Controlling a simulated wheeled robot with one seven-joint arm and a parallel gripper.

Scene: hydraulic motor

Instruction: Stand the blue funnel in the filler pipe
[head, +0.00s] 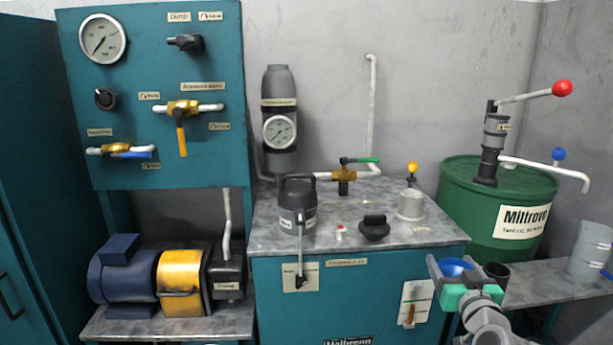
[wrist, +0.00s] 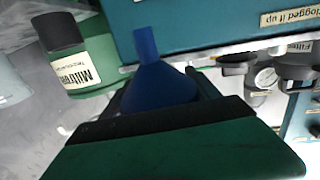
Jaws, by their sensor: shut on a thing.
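The blue funnel (head: 456,266) is between the jaws of my gripper (head: 462,272), in front of the tank's right front corner. In the wrist view the funnel (wrist: 158,90) has its bowl partly hidden by the dark jaw, and its narrow spout points to the top of the picture. My gripper (wrist: 165,110) is shut on it. A short grey upright pipe (head: 411,205), which looks like the filler pipe, stands on the right of the tank top. The funnel is apart from it, lower and nearer to me. The pipe's mouth is too small to see clearly.
On the tank top (head: 440,234) stand a black knobbed cap (head: 374,227), a dark grey can (head: 298,208) and a green-handled valve (head: 345,175). A yellow-tipped thing (head: 412,170) rises at the pipe. A green drum (head: 460,180) with a hand pump stands right. A low shelf (head: 545,282) holds a grey jug (head: 588,250).

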